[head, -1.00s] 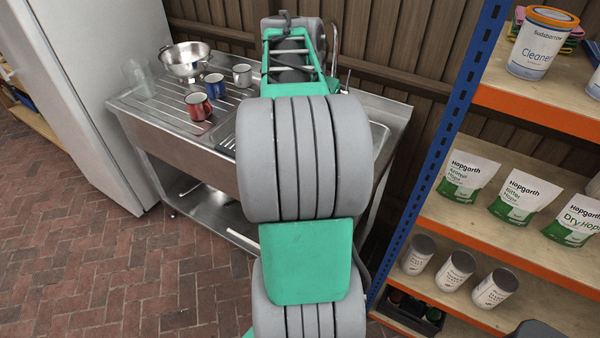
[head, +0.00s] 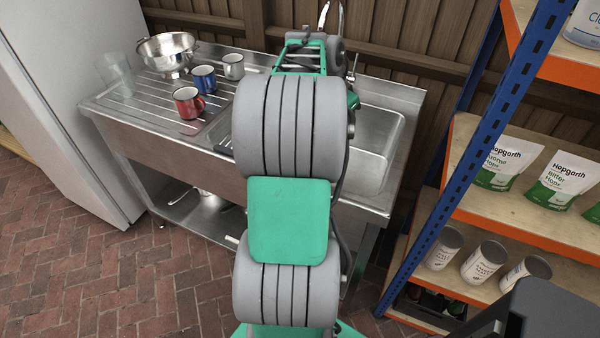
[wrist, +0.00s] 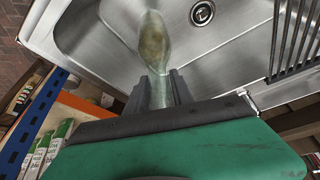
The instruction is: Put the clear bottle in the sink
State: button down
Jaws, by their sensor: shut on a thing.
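The clear bottle (wrist: 154,42) shows in the wrist view, see-through with a brownish tint. My gripper (wrist: 161,82) is shut on its narrower near end, with a dark finger on each side. The bottle points away from my gripper over the steel sink basin (wrist: 217,54); I cannot tell whether it touches the bottom. A round drain (wrist: 202,13) lies to the right of the bottle. In the head view my arm hides the gripper and the bottle, and the right part of the sink (head: 380,125) shows beside my arm.
On the drainboard (head: 150,110) stand a colander (head: 168,52), a clear glass vessel (head: 116,75), and red (head: 188,102), blue (head: 204,79) and white (head: 233,66) mugs. A shelf with a blue post (head: 480,150) stands close on the right. A fence is behind the sink.

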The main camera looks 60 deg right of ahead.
jog(key=f, duration=1.1)
jog(key=shift+w, duration=0.2)
jog(key=c, duration=1.1)
grip_release()
jog(key=shift+f, duration=0.1)
jog(key=shift+r, duration=0.4)
jog(key=v, duration=1.1)
jog(key=w+a+n+t, duration=0.1)
jog(key=w+a+n, duration=0.35)
jog(key=a, duration=0.35)
jog(key=w+a+n+t, duration=0.1)
jog(key=w+a+n, duration=0.2)
jog(key=w+a, duration=0.4)
jog(key=a+f+n+y, duration=0.1)
jog(key=a+n, duration=0.3)
jog(key=a, duration=0.6)
jog(key=s+a+f+n+t+y, duration=0.1)
jog(key=a+n, duration=0.4)
jog(key=a, duration=0.6)
jog(key=s+a+f+n+t+y, duration=0.1)
jog(key=a+n, duration=0.3)
jog(key=a, duration=0.6)
jog(key=shift+s+a+f+n+y, duration=0.15)
jog(key=shift+f+y, duration=0.15)
jog(key=shift+f, duration=0.15)
jog(key=shift+s+a+f+n+y, duration=0.1)
jog(key=shift+f+y, duration=0.2)
jog(key=shift+f, duration=0.15)
